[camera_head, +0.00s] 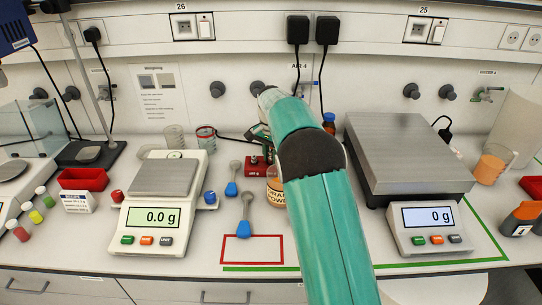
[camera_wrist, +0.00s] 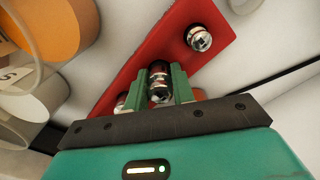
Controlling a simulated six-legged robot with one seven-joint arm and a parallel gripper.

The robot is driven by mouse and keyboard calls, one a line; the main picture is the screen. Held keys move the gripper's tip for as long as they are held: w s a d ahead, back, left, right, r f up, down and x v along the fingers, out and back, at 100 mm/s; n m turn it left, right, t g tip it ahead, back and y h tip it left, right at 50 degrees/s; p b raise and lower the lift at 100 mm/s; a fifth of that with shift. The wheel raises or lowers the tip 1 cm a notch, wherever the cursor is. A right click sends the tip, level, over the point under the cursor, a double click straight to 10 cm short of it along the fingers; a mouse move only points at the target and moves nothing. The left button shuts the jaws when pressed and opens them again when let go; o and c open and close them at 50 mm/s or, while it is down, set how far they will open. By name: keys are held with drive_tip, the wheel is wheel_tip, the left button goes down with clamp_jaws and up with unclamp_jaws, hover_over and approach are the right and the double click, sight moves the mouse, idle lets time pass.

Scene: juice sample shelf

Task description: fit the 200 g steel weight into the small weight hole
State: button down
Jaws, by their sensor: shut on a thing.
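The red weight block (camera_head: 258,168) stands on the bench just left of my arm in the head view. In the wrist view the block (camera_wrist: 192,68) runs diagonally under my gripper (camera_wrist: 161,84). My gripper's green fingers are shut on a shiny steel weight (camera_wrist: 159,73), over the middle of the block. I cannot tell whether this weight is in a hole or above it. Another steel weight (camera_wrist: 199,38) sits near the block's upper right end. A further steel piece (camera_wrist: 120,101) is partly hidden by the left finger. No weight markings are readable.
A labelled powder jar (camera_head: 275,190) stands beside the block, partly behind my arm. Blue-handled scoops (camera_head: 245,215) lie to the left, near the small balance (camera_head: 165,190) reading 0.0 g. A large scale (camera_head: 410,160) reading 0 g stands right.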

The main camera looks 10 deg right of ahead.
sight(271, 151)
drive_tip(key=shift+r, duration=0.5)
drive_tip(key=c, duration=1.1)
unclamp_jaws()
drive_tip(key=shift+r, duration=0.15)
wheel_tip(271, 151, up, 13)
drive_tip(key=s+d+r+n+t, duration=0.1)
drive_tip(key=s+r+n, duration=0.1)
drive_tip(key=s+r, duration=0.65)
drive_tip(key=s+n+t, duration=0.3)
drive_tip(key=s+n, duration=0.2)
drive_tip(key=s, duration=1.8)
drive_tip(key=s+f+n+t, duration=0.1)
drive_tip(key=s+f+n, duration=0.1)
drive_tip(key=s+f, duration=0.6)
drive_tip(key=s+a, duration=0.1)
drive_tip(key=s, duration=0.1)
drive_tip(key=shift+s+f+t, duration=0.25)
drive_tip(key=shift+s+t, duration=0.05)
